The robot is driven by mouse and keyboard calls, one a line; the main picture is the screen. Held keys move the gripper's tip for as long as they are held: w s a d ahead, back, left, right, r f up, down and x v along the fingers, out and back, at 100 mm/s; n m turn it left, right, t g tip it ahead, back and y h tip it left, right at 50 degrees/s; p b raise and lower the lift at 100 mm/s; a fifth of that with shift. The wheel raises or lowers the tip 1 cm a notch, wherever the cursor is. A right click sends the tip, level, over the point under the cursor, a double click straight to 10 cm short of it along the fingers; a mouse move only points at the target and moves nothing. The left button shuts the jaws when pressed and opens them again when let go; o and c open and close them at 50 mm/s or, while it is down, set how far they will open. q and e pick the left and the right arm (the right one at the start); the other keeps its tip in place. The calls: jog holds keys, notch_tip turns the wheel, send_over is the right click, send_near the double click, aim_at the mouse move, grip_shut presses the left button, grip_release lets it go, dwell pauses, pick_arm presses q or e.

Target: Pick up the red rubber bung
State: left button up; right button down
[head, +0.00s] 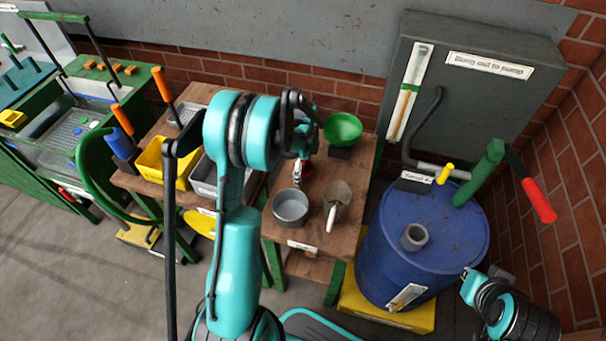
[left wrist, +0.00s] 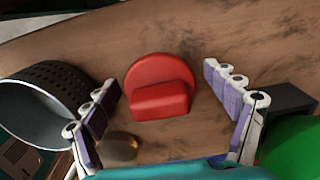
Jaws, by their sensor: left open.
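The red rubber bung (left wrist: 160,85) lies on the wooden bench top (left wrist: 190,50) in the left wrist view, a round red piece with a raised block across it. My left gripper (left wrist: 170,100) is open, with one finger to each side of the bung and gaps between them and it. The rest of the bung is hidden there.
A perforated grey pot (left wrist: 45,100) is left of the gripper; a green funnel (head: 342,128) on a dark block is to its right. A grey pot (head: 290,207) and a scoop (head: 338,200) stand nearer. A blue drum (head: 420,250) is at right.

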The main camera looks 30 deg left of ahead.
pick_arm(q)
jog(key=c, duration=1.5)
notch_tip(320, 180, up, 10)
jog(key=p, duration=0.3)
jog(key=shift+r+p, duration=0.1)
jog(key=shift+p, duration=0.3)
jog(key=o, duration=0.7)
jog(key=c, duration=0.3)
